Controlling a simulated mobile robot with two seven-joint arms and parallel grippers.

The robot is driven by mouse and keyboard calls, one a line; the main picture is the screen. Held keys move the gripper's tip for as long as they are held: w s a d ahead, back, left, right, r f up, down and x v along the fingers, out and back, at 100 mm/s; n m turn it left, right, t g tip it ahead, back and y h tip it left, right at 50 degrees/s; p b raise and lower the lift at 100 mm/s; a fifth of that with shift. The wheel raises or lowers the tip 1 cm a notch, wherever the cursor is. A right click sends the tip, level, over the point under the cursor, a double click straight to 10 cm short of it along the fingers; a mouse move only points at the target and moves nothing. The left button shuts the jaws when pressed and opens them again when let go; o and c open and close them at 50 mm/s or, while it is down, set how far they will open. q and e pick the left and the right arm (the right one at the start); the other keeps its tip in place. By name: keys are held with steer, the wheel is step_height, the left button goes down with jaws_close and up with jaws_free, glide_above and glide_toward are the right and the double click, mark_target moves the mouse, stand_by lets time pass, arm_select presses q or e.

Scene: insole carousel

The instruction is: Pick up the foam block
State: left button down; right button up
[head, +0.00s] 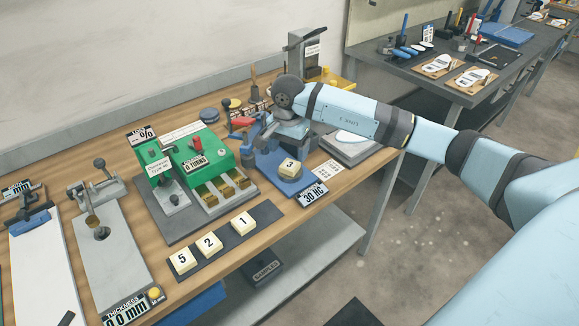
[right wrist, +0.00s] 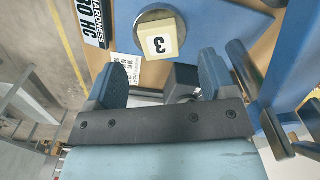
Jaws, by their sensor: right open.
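A cream foam block marked 3 (head: 290,168) sits on the round plate of the blue hardness tester (head: 265,163). Block 3 also shows in the right wrist view (right wrist: 160,40), on the round metal plate, just beyond the fingertips. My right gripper (right wrist: 163,72) is open and empty, its two dark fingers apart with block 3 ahead of the gap. In the head view my right gripper (head: 285,138) is low behind block 3, partly hidden by its own wrist. Further cream blocks marked 5 (head: 183,261), 2 (head: 209,243) and 1 (head: 243,223) lie on a dark strip.
A green tester (head: 190,150) with brass blocks stands left of the blue tester. A grey thickness gauge (head: 105,240) is further left. A hardness display (head: 312,194) stands at the table's front edge. A grey post stand (head: 303,50) rises behind my right wrist.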

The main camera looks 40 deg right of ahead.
mark_target(290, 164)
steer(key=f, duration=0.5)
steer(key=shift+w+d+f+p, duration=0.1)
steer(key=shift+d+f+p, duration=0.2)
steer(key=c, duration=1)
